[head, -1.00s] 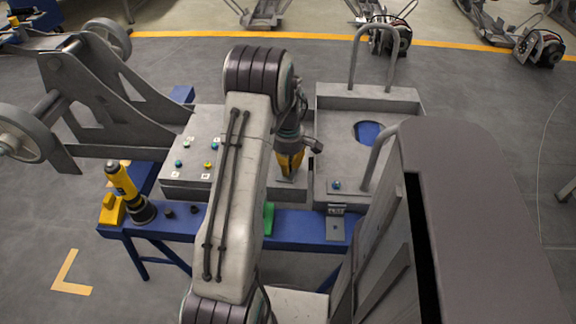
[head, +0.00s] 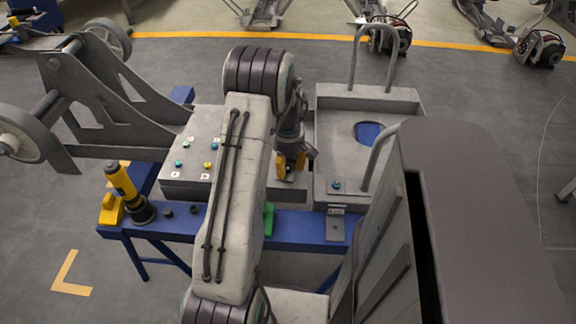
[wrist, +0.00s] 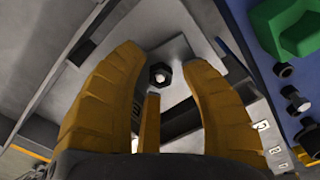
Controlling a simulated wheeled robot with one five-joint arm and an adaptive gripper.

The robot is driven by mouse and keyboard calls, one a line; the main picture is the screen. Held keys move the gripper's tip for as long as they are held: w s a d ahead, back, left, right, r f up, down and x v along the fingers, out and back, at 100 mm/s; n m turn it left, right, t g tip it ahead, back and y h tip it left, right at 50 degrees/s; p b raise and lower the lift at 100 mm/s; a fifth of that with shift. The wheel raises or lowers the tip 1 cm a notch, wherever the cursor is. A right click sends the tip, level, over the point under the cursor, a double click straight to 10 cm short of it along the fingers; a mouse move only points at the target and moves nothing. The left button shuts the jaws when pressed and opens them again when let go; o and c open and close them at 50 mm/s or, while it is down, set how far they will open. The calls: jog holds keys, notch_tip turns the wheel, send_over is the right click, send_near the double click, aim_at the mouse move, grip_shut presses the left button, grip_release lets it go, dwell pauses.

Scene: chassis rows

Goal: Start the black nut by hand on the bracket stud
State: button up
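A black hex nut (wrist: 160,73) sits around a light stud end on a grey bracket plate (wrist: 178,50) in the wrist view. I cannot tell how far it is threaded. The nut and stud are not discernible there, behind my arm and gripper.
The blue bench (head: 290,224) carries a green block (head: 268,218), small dark parts (head: 168,211) and a yellow tool (head: 125,188). A second chassis tray (head: 335,150) with upright handles stands just right of my gripper. Grey chassis arms are at left.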

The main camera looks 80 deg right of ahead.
notch_tip(320, 180, up, 12)
dwell(0.9)
dwell(0.7)
